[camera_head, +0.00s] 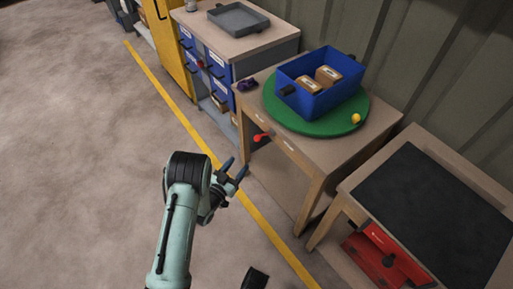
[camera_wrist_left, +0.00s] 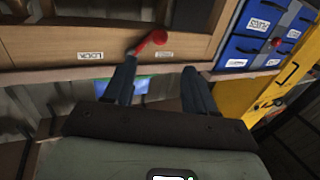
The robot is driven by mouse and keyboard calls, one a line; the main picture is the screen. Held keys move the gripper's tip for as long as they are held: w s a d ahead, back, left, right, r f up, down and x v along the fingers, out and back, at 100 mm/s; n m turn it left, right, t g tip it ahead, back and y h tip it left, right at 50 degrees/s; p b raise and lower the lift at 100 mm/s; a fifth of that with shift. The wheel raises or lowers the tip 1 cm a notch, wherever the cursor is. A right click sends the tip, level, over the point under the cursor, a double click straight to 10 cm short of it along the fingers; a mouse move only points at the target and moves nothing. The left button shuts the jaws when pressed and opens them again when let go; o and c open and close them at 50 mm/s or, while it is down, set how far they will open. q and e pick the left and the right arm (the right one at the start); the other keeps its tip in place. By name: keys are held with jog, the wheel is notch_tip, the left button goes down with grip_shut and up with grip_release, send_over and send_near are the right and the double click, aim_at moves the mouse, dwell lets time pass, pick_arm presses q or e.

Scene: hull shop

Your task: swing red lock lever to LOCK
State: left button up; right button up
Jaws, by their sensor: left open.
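The red lock lever (camera_head: 260,136) is on the front edge of the wooden table (camera_head: 318,149), between two small pale labels. In the left wrist view the lever (camera_wrist_left: 152,42) lies between the LOCK label (camera_wrist_left: 90,55) on the left and a second label (camera_wrist_left: 165,55), which it sits closer to. My left gripper (camera_head: 236,172) is open and empty, in front of the table edge and below the lever. In the wrist view its fingers (camera_wrist_left: 158,80) point at the lever, whose arm shows near the left fingertip. I cannot tell whether they touch.
A green turntable (camera_head: 320,122) with a yellow knob (camera_head: 356,118) carries a blue bin (camera_head: 318,100) of boxes on the table. A bench with blue drawers (camera_head: 222,95) stands beyond, a dark-topped table (camera_head: 435,200) to the right. Open floor (camera_head: 80,160) lies left.

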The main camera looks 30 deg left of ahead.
pick_arm(q)
jog(key=w+b, duration=0.3)
jog(key=w, duration=1)
pick_arm(e)
jog(key=s+d+f+g, duration=0.1)
jog(key=s+f, duration=0.3)
jog(key=f, duration=0.1)
jog(key=shift+g, duration=0.3)
pick_arm(q)
jog(key=shift+r, duration=0.1)
pick_arm(e)
jog(key=shift+d, duration=0.1)
pick_arm(q)
grip_shut()
